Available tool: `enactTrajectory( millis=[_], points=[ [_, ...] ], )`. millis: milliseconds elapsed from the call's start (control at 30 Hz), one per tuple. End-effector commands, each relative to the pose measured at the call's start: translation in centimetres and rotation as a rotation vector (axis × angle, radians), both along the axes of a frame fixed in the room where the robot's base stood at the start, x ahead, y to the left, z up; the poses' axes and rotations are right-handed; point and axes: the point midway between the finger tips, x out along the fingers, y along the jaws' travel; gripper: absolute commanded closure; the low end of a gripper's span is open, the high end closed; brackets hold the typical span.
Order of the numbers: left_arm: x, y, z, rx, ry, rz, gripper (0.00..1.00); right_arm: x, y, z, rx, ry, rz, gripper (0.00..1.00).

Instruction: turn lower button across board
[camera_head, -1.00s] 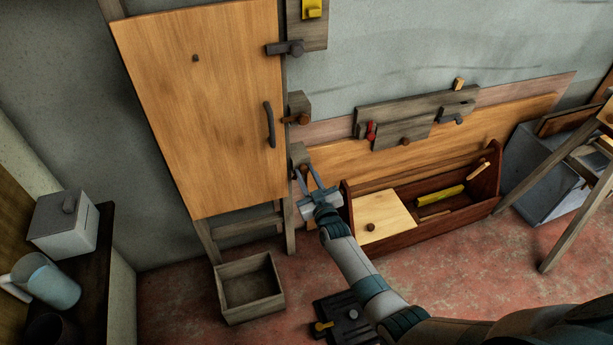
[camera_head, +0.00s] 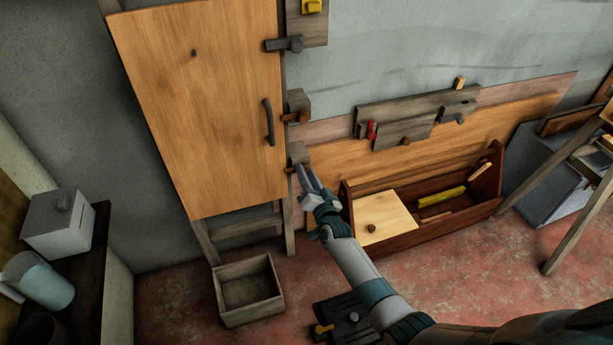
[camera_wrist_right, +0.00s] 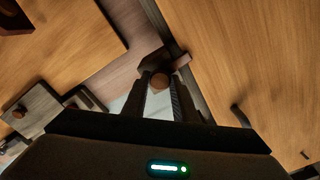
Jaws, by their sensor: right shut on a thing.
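The board (camera_head: 205,115) is a tall orange wood panel with a dark handle (camera_head: 268,122) near its right edge. The lower button (camera_head: 290,170) is a small brown bar beside that edge, low down, under a grey wood block (camera_head: 298,152). Its end points left toward the board. My right gripper (camera_head: 304,173) is shut on it, fingers close together and partly hiding it. In the right wrist view the button (camera_wrist_right: 165,61) shows as a dark reddish bar with a round knob between the fingertips (camera_wrist_right: 161,85). My left gripper is out of view.
A middle button (camera_head: 301,117) and a dark upper latch (camera_head: 283,45) sit higher along the edge. An open wooden box (camera_head: 232,318) stands on the floor below. A toolbox (camera_head: 430,228) is close to the right of my arm.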

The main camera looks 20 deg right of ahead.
Motion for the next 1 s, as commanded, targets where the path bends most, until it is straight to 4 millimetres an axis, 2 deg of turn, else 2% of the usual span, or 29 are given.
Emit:
enactTrajectory(
  millis=[300, 733, 767, 800, 833, 1000],
  points=[
    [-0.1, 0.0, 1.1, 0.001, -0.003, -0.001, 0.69, -0.1, 0.0, -0.2, 0.111, 0.006, 0.001, 0.97],
    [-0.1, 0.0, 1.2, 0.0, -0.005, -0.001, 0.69, -0.1, 0.0, -0.1, 0.123, 0.007, 0.0, 0.97],
    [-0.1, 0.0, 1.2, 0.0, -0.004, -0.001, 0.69, -0.1, 0.0, -0.1, 0.123, 0.007, 0.0, 0.7],
    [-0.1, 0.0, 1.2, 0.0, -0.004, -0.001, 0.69, -0.1, 0.0, -0.1, 0.123, 0.007, 0.0, 0.6],
    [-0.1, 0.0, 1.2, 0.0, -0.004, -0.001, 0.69, -0.1, 0.0, -0.1, 0.123, 0.007, 0.0, 0.56],
    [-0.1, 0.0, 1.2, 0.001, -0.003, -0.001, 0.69, 0.0, 0.0, -0.1, 0.122, 0.006, 0.0, 0.56]
  ],
)
